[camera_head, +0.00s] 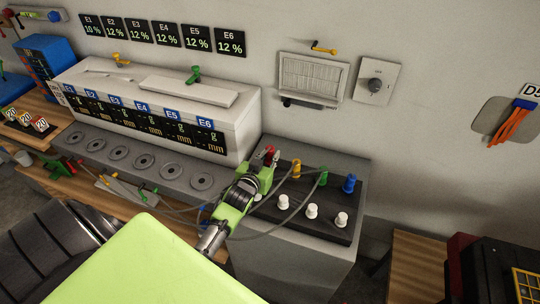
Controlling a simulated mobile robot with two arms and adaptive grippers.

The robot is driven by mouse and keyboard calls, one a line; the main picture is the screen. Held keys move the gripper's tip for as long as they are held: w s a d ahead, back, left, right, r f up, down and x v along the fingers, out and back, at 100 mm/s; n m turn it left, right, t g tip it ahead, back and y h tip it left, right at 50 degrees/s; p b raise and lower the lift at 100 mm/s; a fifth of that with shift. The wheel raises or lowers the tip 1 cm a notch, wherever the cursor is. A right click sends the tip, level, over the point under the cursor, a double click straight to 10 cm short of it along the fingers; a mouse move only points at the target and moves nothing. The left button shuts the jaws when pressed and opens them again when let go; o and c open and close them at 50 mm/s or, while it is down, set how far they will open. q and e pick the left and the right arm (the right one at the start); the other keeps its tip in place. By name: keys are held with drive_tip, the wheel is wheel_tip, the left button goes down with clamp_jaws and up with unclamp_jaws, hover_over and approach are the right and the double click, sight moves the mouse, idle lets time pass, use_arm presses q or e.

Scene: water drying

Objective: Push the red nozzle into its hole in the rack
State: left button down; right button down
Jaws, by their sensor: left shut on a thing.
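The red nozzle (272,151) shows at the tip of my left gripper (266,162), which is shut on it at the back left corner of the rack. The rack (318,236) is a dark top on a grey block. Yellow (296,168), green (322,177) and blue (349,184) nozzles stand upright in it, in a row right of the red one. My gripper and arm hide the red nozzle's lower part and its hole, so I cannot tell whether it is in the hole. My right gripper is not in view.
White knobs (311,211) stand along the rack's front. Grey hoses (287,216) loop across the rack and around my left wrist. A white machine (160,95) with E1 to E6 displays stands to the left, with round plates (145,161) before it. The wall is close behind.

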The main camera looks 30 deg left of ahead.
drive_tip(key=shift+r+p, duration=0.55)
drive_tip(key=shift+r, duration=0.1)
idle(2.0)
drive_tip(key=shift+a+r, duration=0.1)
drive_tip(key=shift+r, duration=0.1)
